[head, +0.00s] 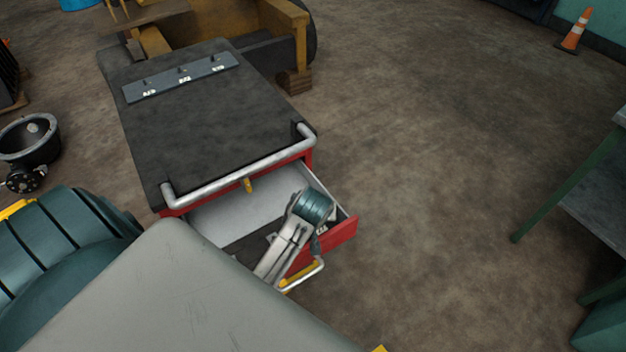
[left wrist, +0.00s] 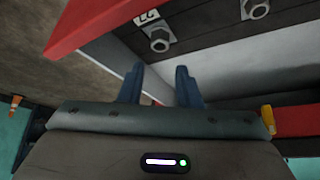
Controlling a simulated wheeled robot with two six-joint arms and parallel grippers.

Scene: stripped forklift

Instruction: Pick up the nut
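In the left wrist view, a metal hex nut (left wrist: 160,40) sits in the dark-lined drawer beside a white label. A second hex nut (left wrist: 255,9) sits further right, at the top edge of the picture. My left gripper (left wrist: 160,68) has two blue fingers spread apart with nothing between them. The first nut appears just beyond the gap between the fingertips, not touching them. In the head view my left arm reaches over the open red drawer (head: 342,235) and hides part of its inside. The nuts cannot be made out there. My right gripper is not in view.
The drawer belongs to a cart with a dark top (head: 205,130) and a grey rail (head: 240,178) above the drawer. The drawer's red wall (left wrist: 100,22) is close to my gripper. A green-legged table (head: 570,175) stands at right. The floor between is clear.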

